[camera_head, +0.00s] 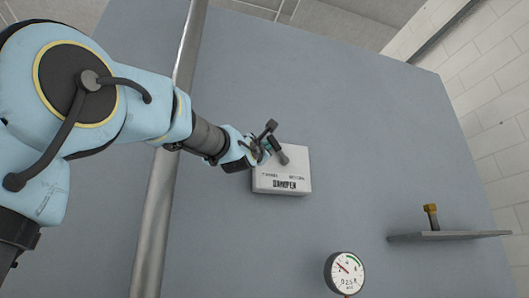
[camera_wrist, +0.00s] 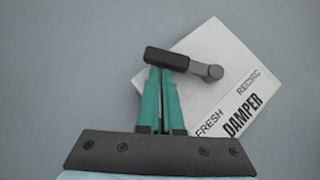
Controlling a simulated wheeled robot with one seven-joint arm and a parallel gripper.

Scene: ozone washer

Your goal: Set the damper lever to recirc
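The damper box (camera_head: 281,180) is a white plate on the grey panel, marked FRESH at its left and RECIRC at its right. Its lever (camera_head: 278,150) has a grey arm and a black handle and leans up and left from the pivot, toward the FRESH side. In the wrist view the lever's black handle (camera_wrist: 170,59) lies across the fingertips, with the pivot to its right. My gripper (camera_wrist: 160,72) has its teal fingers close together, just below the handle and not around it. Whether they touch it I cannot tell. The wrist view also shows the damper box (camera_wrist: 205,100).
A round pressure gauge (camera_head: 345,272) sits below and right of the box. A small shelf (camera_head: 460,236) holds a bolt-like object with a yellow top (camera_head: 431,215). A metal pipe (camera_head: 165,195) runs behind my arm.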

